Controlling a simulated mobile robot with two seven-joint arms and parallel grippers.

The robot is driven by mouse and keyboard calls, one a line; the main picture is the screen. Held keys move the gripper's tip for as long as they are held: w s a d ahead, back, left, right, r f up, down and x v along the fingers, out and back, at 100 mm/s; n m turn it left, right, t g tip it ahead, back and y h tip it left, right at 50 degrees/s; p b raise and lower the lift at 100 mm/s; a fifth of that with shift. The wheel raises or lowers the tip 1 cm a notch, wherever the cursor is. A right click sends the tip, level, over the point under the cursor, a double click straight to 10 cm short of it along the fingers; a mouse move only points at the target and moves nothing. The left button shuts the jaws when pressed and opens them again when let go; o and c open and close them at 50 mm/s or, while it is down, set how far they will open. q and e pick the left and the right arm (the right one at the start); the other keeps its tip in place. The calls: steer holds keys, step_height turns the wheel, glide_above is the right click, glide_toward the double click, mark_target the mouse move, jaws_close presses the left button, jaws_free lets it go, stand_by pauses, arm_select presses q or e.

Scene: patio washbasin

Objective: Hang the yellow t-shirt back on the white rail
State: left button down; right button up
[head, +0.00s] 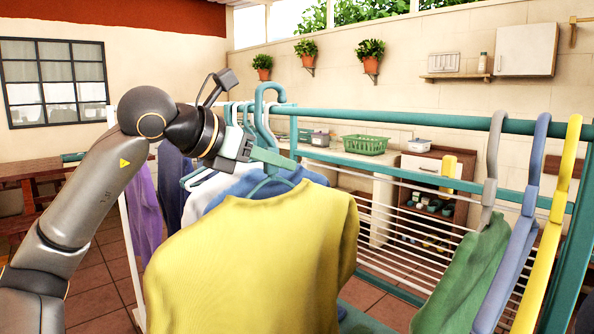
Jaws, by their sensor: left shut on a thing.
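The yellow t-shirt (255,255) hangs on a teal hanger (268,100) in the middle foreground. My left gripper (282,158) is shut on this hanger just below its hook, above the shirt's collar. A white clothes stand with a white post (132,240) is behind and left of the shirt. Its top rail is largely hidden by my left arm and the hanging clothes. My right gripper is out of view.
Other hangers with purple, dark blue, white and blue clothes (235,182) hang behind the yellow shirt. A white wire rack (395,225) and a counter with a green basket (364,144) stand behind.

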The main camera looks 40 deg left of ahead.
mark_target(241, 193)
arm_select(q)
steer(key=s+b, duration=0.1)
steer(key=s, duration=0.3)
steer(key=s+b, duration=0.1)
steer(key=s, duration=0.2)
steer(key=shift+a+b, duration=0.3)
steer(key=shift+b, duration=0.05)
steer(key=s, duration=0.2)
steer(key=s+b, duration=0.1)
steer(key=s, duration=0.2)
steer(key=s+b, duration=0.1)
steer(key=s, duration=0.1)
steer(key=shift+s+a+r, duration=0.15)
steer(key=shift+s+a, duration=0.15)
steer(key=shift+s, duration=0.3)
